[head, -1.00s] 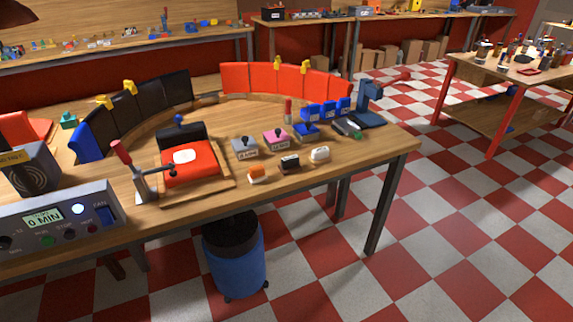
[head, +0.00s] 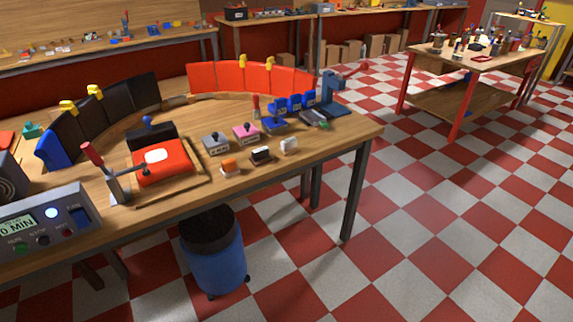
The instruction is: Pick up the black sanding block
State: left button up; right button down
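The black sanding block (head: 261,155) is small and dark with a pale base. It lies near the front edge of the wooden workbench (head: 330,146), between an orange-topped block (head: 229,167) on its left and a white block (head: 289,145) on its right. It is uncovered and nothing touches it from above. Neither of my grippers shows in the head view.
Behind the blocks stand a grey labelled box (head: 216,143) and a pink one (head: 246,133). A red clamped piece in a fixture (head: 163,165) is to the left. A blue bin (head: 216,262) stands under the bench. The checkered floor (head: 420,230) on the right is clear.

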aim_at(260, 156)
jog(key=z, duration=4.35)
jog(key=i, duration=0.15)
jog(key=u, duration=2.9)
jog(key=i, duration=1.5)
jog(key=u, duration=0.35)
jog(key=i, duration=0.9)
jog(key=u, duration=1.55)
jog(key=i, duration=0.7)
jog(key=u, duration=0.65)
